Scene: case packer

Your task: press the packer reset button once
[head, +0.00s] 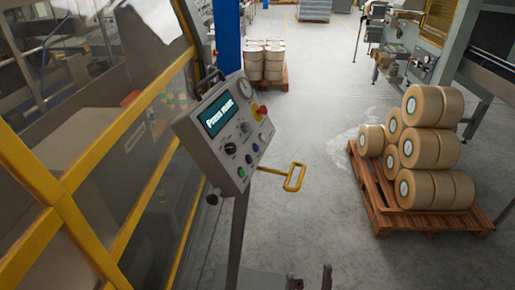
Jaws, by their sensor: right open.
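The packer's grey control panel (222,133) stands tilted on a dark post left of centre. It has a lit screen (218,117) with white text. Below the screen are dark knobs, a blue button (249,158) and a green button (241,173). A red mushroom button (262,111) on a yellow base sits at the upper right edge. The labels are too small to read, so I cannot tell which is reset. My right gripper (310,281) shows only as two dark fingertips at the bottom edge, apart and empty, well below the panel. My left gripper is out of view.
A yellow handle (291,177) sticks out right of the panel. A yellow-framed guard (75,180) fills the left side. A wooden pallet (407,219) with stacked tan rolls (430,147) stands at right. The floor (320,215) between panel and pallet is clear.

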